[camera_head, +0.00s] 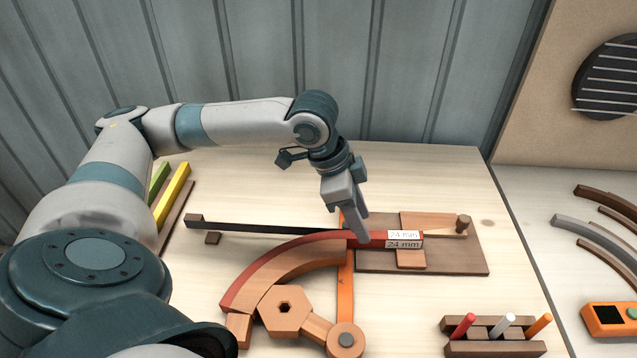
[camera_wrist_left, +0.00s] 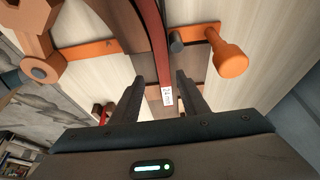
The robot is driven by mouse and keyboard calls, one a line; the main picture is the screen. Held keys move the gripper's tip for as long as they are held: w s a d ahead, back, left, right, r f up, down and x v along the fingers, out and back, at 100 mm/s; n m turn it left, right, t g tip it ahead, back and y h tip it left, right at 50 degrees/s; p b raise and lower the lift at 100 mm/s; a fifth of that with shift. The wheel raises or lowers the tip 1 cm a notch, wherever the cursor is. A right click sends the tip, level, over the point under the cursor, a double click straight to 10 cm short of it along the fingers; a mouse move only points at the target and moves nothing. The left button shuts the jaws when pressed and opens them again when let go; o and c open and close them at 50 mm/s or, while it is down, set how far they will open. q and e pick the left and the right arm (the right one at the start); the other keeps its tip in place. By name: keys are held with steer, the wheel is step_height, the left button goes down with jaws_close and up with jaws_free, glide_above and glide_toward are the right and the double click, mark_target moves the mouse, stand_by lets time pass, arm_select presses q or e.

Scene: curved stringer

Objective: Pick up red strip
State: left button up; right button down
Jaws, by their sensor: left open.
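The red strip (camera_head: 290,246) is bent along the outer edge of a curved wooden form (camera_head: 300,262) in the head view. Its straight right end carries white "24 mm" labels (camera_head: 404,240). My left gripper (camera_head: 361,238) points down at the strip near that end, and its fingers cover part of it. In the left wrist view the red strip (camera_wrist_left: 158,45) runs between the two open, spread fingers of the left gripper (camera_wrist_left: 160,82). I cannot tell whether either finger touches it. My right gripper is not in view.
An orange bar (camera_head: 345,285) crosses the form, and an orange knob (camera_wrist_left: 230,58) stands close to the fingers. A dark thin bar (camera_head: 265,228) lies behind. A brown base board (camera_head: 450,262) is at right. A rack (camera_head: 495,348) with colored markers stands in front.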

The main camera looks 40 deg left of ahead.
arm_select(q)
steer(key=shift+w+f, duration=0.1)
steer(key=shift+f, duration=0.15)
steer(key=x, duration=0.3)
steer(key=shift+w+f+p, duration=0.3)
steer(key=shift+f+p, duration=0.05)
steer(key=shift+w+d+f, duration=0.1)
steer(key=shift+f, duration=0.3)
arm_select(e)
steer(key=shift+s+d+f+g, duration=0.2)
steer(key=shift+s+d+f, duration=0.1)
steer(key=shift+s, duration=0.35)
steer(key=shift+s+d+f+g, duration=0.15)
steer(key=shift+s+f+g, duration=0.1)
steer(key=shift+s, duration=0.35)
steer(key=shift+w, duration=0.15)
arm_select(q)
jaws_close()
